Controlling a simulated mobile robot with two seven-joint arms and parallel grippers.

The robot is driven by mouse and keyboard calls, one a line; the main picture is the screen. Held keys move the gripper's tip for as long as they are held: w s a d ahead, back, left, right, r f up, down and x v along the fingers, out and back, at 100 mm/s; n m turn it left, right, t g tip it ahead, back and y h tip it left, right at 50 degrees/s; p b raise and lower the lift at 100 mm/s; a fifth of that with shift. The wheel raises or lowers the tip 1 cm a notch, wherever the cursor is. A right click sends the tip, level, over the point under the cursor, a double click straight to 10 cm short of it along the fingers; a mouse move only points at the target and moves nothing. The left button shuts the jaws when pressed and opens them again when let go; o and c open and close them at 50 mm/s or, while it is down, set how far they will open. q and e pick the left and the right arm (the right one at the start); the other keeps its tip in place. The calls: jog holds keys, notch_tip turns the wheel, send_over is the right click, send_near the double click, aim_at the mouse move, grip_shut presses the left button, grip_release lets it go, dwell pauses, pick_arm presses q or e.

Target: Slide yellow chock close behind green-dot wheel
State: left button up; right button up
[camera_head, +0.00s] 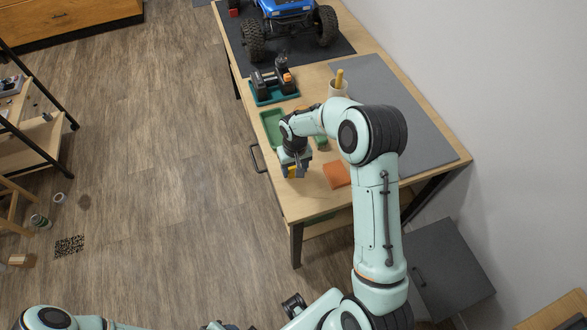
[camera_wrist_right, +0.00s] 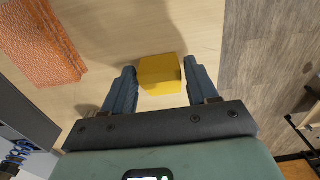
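The yellow chock (camera_wrist_right: 160,73) lies near the table's front edge in the right wrist view. It also shows as a small yellow patch (camera_head: 292,172) under my right gripper in the head view. My right gripper (camera_wrist_right: 160,66) is open around it, one finger on each side, with narrow gaps. The blue crawler (camera_head: 289,8) stands at the table's far end, cut off by the picture's top edge. Its wheels (camera_head: 253,40) are dark and knobbly; I can make out no green dot. My left arm shows at the bottom left; its gripper is not in view.
An orange textured block (camera_head: 337,174) lies right of my right gripper. A grey mat (camera_head: 425,147) covers the table's right side.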

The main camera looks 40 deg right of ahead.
jog(key=c, duration=0.6)
jog(key=shift+r, duration=0.1)
jog(key=shift+c, duration=0.2)
notch_tip(320, 180, up, 20)
jog(key=p, duration=0.1)
pick_arm(q)
jog(key=shift+w+r, duration=0.6)
jog(key=shift+r, duration=0.25)
pick_arm(e)
jog(key=w+a+f+n, duration=0.2)
jog(key=a+f+n, duration=0.1)
jog(key=a+f, duration=1.1)
jog(key=shift+a+f+n, duration=0.3)
jog(key=shift+a, duration=0.1)
